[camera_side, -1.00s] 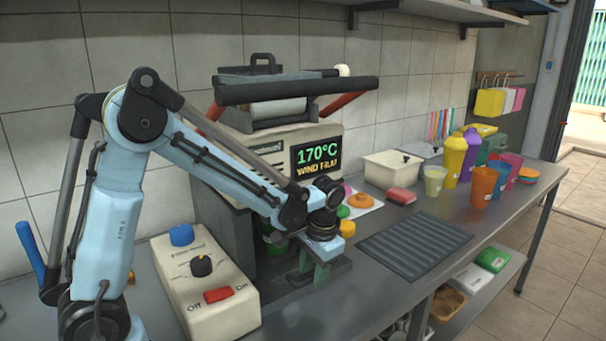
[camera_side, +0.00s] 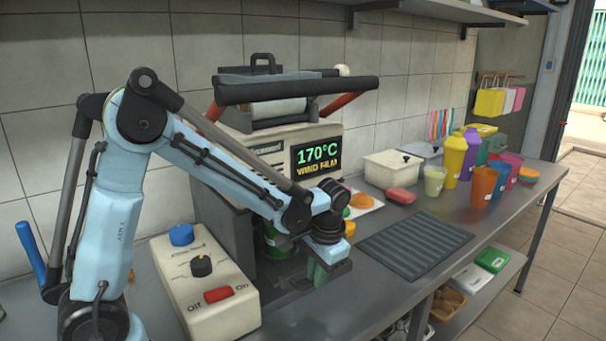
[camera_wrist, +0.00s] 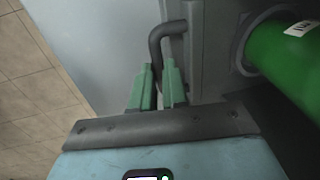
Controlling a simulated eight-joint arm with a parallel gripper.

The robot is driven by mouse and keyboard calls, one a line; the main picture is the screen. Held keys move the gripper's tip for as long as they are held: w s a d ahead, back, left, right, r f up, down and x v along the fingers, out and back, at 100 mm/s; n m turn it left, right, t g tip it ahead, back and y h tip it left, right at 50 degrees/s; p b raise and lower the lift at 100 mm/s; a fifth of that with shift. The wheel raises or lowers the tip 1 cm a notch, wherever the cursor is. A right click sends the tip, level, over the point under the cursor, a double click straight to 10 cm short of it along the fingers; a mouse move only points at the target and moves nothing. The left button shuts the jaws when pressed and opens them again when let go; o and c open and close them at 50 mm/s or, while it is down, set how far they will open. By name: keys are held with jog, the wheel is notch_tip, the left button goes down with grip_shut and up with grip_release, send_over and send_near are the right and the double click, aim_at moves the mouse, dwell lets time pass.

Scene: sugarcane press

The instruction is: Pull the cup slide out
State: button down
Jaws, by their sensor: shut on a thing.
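The cup slide (camera_wrist: 207,50) is a grey plate in the wrist view, with a bent dark handle (camera_wrist: 155,45) at its edge. My gripper (camera_wrist: 158,76) has its two green fingers closed around the handle's lower end. A green cup (camera_wrist: 295,65) with a white label sits in the slide's round opening at the right. In the side view, the cup (camera_side: 275,242) shows partly below the sealing machine (camera_side: 277,140), behind my wrist. My gripper (camera_side: 317,272) is low at the machine's front there; my wrist hides the handle and much of the slide.
A control box (camera_side: 205,285) with a red switch stands left of my gripper. A ribbed dark mat (camera_side: 415,245) lies to the right on the steel counter (camera_side: 345,305). Bright cups and a white bin (camera_side: 393,170) stand farther back. The counter's front edge is close.

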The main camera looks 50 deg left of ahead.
jog(key=d, duration=1.7)
jog(key=shift+d, duration=0.4)
jog(key=c, duration=1.1)
grip_release()
jog(key=shift+c, duration=0.2)
jog(key=shift+r, duration=0.1)
notch_tip(320, 180, up, 12)
jog(key=d, duration=0.2)
jog(key=s+a+f+t+h, duration=0.1)
jog(key=s+a+t, duration=0.2)
jog(key=a, duration=0.5)
jog(key=s+a+f+t+h, duration=0.1)
jog(key=s+a+t, duration=0.3)
jog(key=a, duration=0.5)
jog(key=shift+s+f, duration=0.35)
jog(key=shift+s, duration=0.8)
